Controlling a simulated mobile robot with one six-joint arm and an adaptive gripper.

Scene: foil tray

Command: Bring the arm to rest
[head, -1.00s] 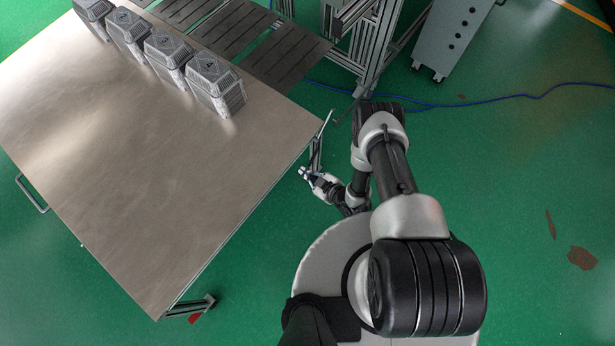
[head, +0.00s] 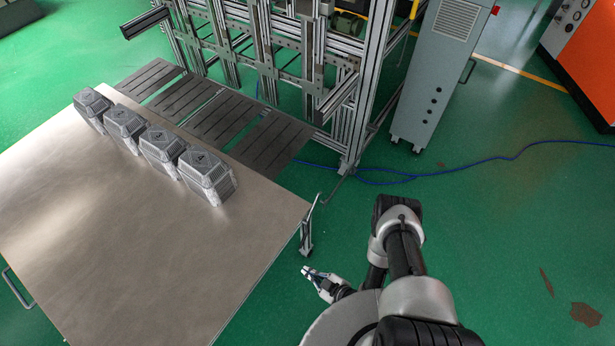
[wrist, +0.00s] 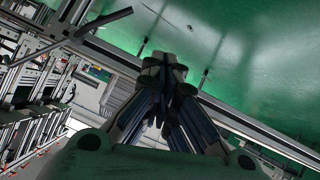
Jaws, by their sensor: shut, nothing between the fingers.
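My gripper (head: 308,272) is beside the right edge of the metal table (head: 130,250), apart from it, over the green floor. In the wrist view my gripper (wrist: 165,65) has its fingertips together with nothing between them. My arm is folded close to my base at the lower right of the head view. Several foil trays, stacked in grey blocks (head: 207,178), stand in a row along the table's far edge, away from my gripper.
Dark slotted plates (head: 225,117) join the table to an aluminium frame (head: 345,110) at the back. A grey cabinet (head: 432,75) stands right of the frame. A blue cable (head: 470,163) lies on the floor. The floor (head: 490,230) to the right is largely clear.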

